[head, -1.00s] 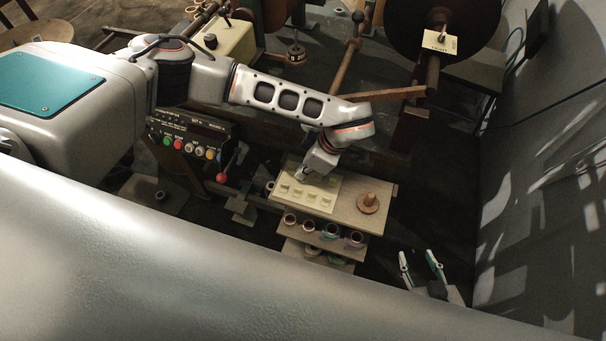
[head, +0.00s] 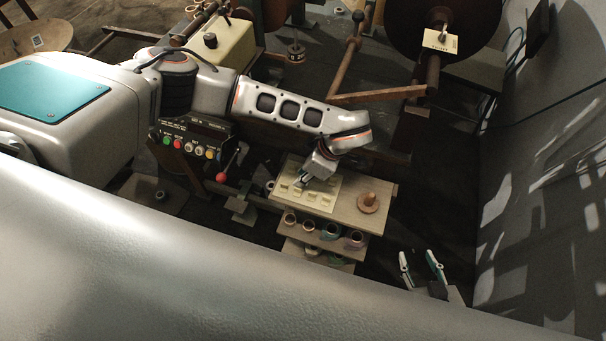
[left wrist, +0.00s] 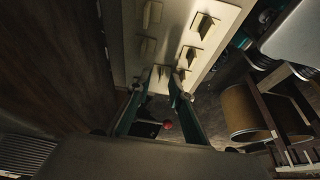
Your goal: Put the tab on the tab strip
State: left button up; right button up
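Several small cream tabs (head: 309,191) stand on a pale plate (head: 325,207) on the wooden shelf top. In the left wrist view, the tabs (left wrist: 203,26) stand in two rows on the plate (left wrist: 172,35). My left gripper (head: 303,184) is low over the plate among the tabs. In the left wrist view its two green fingers (left wrist: 169,84) are apart, with one tab at or just beyond their tips; I cannot tell whether they touch it. My right gripper (head: 422,270) is open and empty, right of the shelf. I cannot tell which part is the tab strip.
A wooden spool (head: 369,201) stands on the shelf top beside the plate. Tape rolls (head: 331,231) sit on the tier below. A button panel (head: 193,138) and a red-knobbed lever (head: 222,177) are to the left. A large dark reel (head: 470,20) with a card (head: 440,43) is behind.

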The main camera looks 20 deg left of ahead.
pick_arm(q)
jog(key=v, duration=1.2)
jog(key=shift+b, duration=0.4)
jog(key=shift+s, duration=0.1)
